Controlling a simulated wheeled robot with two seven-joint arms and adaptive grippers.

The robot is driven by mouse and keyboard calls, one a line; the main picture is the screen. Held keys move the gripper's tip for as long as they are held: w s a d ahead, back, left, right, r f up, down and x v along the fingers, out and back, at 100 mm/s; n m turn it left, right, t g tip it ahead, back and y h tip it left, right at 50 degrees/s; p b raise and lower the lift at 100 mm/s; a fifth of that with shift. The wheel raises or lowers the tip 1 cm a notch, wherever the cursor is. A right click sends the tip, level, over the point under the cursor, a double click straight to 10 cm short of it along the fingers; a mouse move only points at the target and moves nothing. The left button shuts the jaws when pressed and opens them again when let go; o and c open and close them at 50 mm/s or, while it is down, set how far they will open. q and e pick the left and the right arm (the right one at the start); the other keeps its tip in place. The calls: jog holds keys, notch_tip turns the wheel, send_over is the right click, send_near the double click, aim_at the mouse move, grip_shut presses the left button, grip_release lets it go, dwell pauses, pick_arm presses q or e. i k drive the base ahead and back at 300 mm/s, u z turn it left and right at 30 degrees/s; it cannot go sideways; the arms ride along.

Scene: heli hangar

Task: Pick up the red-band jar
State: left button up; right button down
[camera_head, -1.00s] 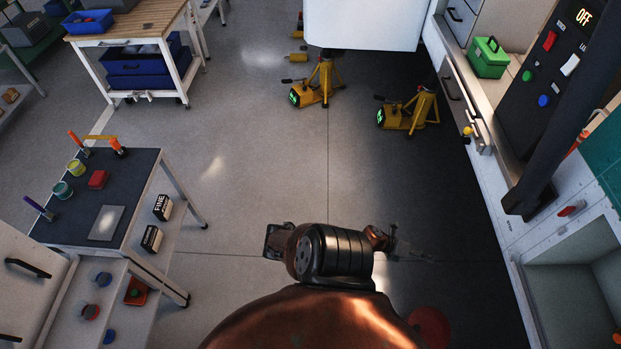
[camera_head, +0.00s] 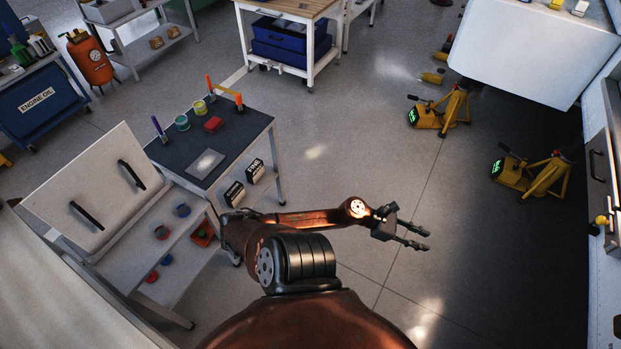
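Small round jars sit on the lower level of the rack at left. They include a red one (camera_head: 161,232), a blue one (camera_head: 183,210), a lower red one (camera_head: 151,276) and a lower blue one (camera_head: 166,260). They are too small to tell a band from a lid, so I cannot say which is the red-band jar. A teal jar (camera_head: 182,122) and a yellow jar (camera_head: 200,107) stand on the dark cart top (camera_head: 240,125). My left gripper (camera_head: 427,240) is open and empty over bare floor, well right of the cart. My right gripper is out of view.
The cart top also holds a red block (camera_head: 214,124), a grey plate (camera_head: 206,164) and upright markers. A white panel with black handles (camera_head: 95,190) stands left. Yellow jacks (camera_head: 440,112) stand right. The middle floor is clear.

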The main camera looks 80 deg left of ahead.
aim_at(160, 230)
jog(key=u, duration=2.1)
jog(key=i, duration=2.1)
jog(key=u, duration=2.8)
